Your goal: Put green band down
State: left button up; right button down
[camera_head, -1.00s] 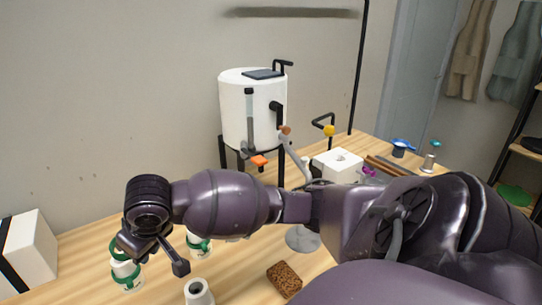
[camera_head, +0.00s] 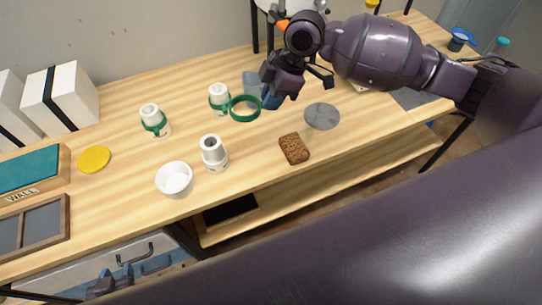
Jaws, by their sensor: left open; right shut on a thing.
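My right gripper (camera_head: 285,88) is over the back middle of the table, shut on a green band (camera_head: 245,109), an open ring sticking out to its left. The ring appears just right of a white cone-shaped piece (camera_head: 219,92) wearing its own green band. Whether the ring touches the table is unclear. Another white piece (camera_head: 150,112) with a green band stands further left. A third white piece (camera_head: 213,151), nearer the front, has no green band. My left gripper (camera_head: 115,276) is low at the bottom left, partly cut off, open and empty, below the table's front edge.
A white bowl (camera_head: 174,180), yellow disc (camera_head: 94,159), brown sponge (camera_head: 294,149) and grey disc (camera_head: 322,116) are on the table. White boxes (camera_head: 62,95) and a teal-topped case (camera_head: 30,172) occupy the left. Wood between the pieces and sponge is clear.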

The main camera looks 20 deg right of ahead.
jog(key=shift+a+r+n, duration=0.1)
jog(key=shift+a+n, duration=0.15)
jog(key=shift+n, duration=0.25)
jog(key=shift+w+a+n+g, duration=0.15)
jog(key=shift+a+n+g, duration=0.15)
jog(key=shift+n, duration=0.2)
jog(key=shift+d+f, duration=0.1)
jog(key=shift+f, duration=0.2)
send_over(265, 156)
jog(key=d, duration=0.1)
notch_tip(265, 156, down, 14)
jog(key=shift+d+f+b, duration=0.1)
jog(key=shift+f+b, duration=0.1)
jog(key=shift+b, duration=0.15)
jog(key=shift+f, duration=2.55)
